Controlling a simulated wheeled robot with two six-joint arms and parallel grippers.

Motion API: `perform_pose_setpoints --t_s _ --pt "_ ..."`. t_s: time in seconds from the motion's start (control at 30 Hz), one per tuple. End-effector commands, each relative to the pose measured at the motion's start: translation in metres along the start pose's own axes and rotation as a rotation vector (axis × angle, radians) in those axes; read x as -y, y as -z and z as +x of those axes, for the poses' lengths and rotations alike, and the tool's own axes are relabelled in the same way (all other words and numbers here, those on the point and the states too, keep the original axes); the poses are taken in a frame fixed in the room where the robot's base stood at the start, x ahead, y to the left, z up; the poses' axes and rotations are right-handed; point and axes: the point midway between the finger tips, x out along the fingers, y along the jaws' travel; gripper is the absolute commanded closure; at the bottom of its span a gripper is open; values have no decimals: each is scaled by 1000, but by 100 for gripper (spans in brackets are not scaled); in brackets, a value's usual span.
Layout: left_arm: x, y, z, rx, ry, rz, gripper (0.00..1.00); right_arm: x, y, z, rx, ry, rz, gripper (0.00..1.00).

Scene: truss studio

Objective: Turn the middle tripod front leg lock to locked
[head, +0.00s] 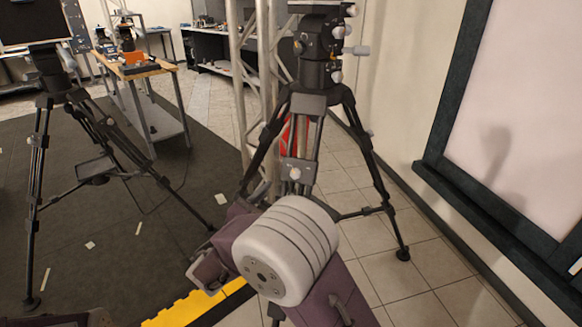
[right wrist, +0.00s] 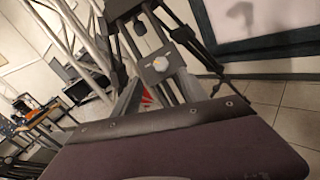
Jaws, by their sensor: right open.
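The middle tripod (head: 309,102) stands upright ahead of me in the head view, on spread black legs. Its front leg points toward me and carries a grey lock with a pale knob (head: 294,172). In the right wrist view the lock knob (right wrist: 160,65) shows face on, with a small yellowish centre, just beyond the dark edge of my own purple part. I cannot tell the lock's setting. My right gripper (head: 210,265) is open, low and left of the lock, apart from it. My arm's large white joint hides the lower front leg.
A lattice truss (head: 258,90) rises close behind the tripod on the left. Another tripod (head: 70,130) stands at the left on the dark mat. A wooden-topped workbench (head: 140,68) is behind it. A white framed panel (head: 520,130) is at the right. Tiled floor right of the tripod is clear.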

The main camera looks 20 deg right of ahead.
Motion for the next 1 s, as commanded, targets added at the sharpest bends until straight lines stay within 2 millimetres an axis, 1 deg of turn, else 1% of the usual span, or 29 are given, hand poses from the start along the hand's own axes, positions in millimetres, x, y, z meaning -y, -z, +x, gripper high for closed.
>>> perform_pose_setpoints --t_s 0.07,0.17,0.3,0.43,0.5,0.6,0.8,0.83,0.87,0.9,0.97,1.0 --pt "0 0 5 0 0 0 64 2 2 7 1 4 2 49" --pt "0 -1 11 0 0 0 64 3 3 26 3 7 4 49" --pt "0 -2 18 0 0 0 64 3 3 57 2 7 4 49" --pt "0 -2 22 0 0 0 64 3 2 78 2 5 3 49" --pt "0 -2 23 0 0 0 64 2 2 85 1 4 2 49" --pt "0 -2 24 0 0 0 64 1 1 90 1 2 1 49" --pt "0 -2 23 0 0 0 64 1 1 90 0 1 1 49" --pt "0 -2 23 0 0 0 64 1 1 90 0 1 1 52" --pt "0 -2 23 0 0 0 64 1 1 90 0 1 1 60" --pt "0 -2 23 0 0 0 64 1 1 90 0 2 1 71" --pt "0 -2 23 0 0 0 64 1 1 90 0 2 1 88" --pt "0 -2 23 0 0 0 64 1 1 90 0 2 1 99"
